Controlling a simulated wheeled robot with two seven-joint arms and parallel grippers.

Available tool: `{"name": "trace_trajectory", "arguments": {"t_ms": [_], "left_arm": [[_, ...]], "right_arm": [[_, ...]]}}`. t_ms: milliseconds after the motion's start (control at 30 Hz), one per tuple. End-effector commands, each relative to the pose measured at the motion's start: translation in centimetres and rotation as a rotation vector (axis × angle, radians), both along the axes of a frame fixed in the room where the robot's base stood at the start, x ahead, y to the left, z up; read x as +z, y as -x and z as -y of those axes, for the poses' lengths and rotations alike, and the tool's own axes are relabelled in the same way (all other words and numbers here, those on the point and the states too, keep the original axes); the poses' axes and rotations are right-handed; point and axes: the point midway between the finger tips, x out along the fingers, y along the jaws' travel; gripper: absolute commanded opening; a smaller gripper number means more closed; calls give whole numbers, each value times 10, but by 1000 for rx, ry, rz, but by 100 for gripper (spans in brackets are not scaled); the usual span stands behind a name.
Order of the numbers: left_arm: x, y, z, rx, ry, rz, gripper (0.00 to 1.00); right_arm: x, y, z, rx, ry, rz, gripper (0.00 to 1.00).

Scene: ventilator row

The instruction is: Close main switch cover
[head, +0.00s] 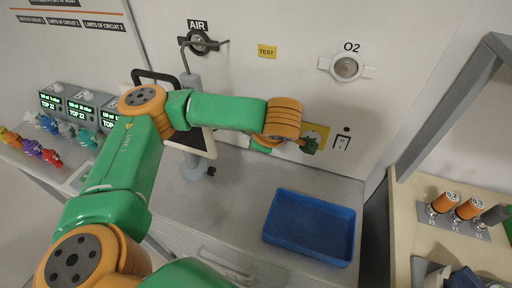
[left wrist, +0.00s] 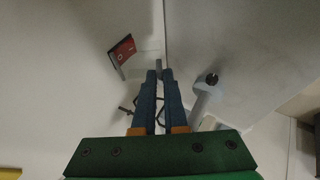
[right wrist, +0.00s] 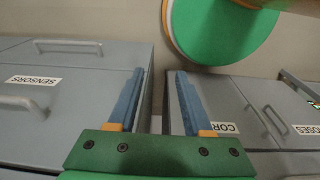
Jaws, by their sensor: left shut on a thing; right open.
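In the left wrist view a red and dark main switch (left wrist: 122,49) with a white mark sits on the wall. A pale cover edge (left wrist: 145,62) shows beside it, next to my fingertips. My left gripper (left wrist: 159,68) is shut on what looks like this cover's edge; the fingers hide the gripped part. In the head view my left gripper (head: 311,146) is at the wall, in front of a yellow plate (head: 318,131) and left of a small white plate (head: 342,142). My right gripper (right wrist: 155,75) is open and empty in front of grey drawers.
A blue tray (head: 310,228) lies on the counter below my left gripper. A monitor on a stand (head: 197,142) is left of it. The right wrist view shows drawers labelled SENSORS (right wrist: 60,85) and others (right wrist: 255,100). A wooden rack (head: 405,215) stands at right.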

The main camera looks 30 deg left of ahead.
Motion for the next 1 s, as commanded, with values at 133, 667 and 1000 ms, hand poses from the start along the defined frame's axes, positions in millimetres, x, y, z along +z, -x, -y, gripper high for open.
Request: {"name": "trace_trajectory", "arguments": {"t_ms": [133,667,1000], "left_arm": [[-26,0,0,-2,-33,135,0],[-58,-10,-2,0,-143,597,0],[-61,-18,-5,1,-186,772,0]], "right_arm": [[-57,0,0,0,0,0,50],[-214,0,0,0,0,0,50],[-281,-8,9,-14,12,23,50]]}}
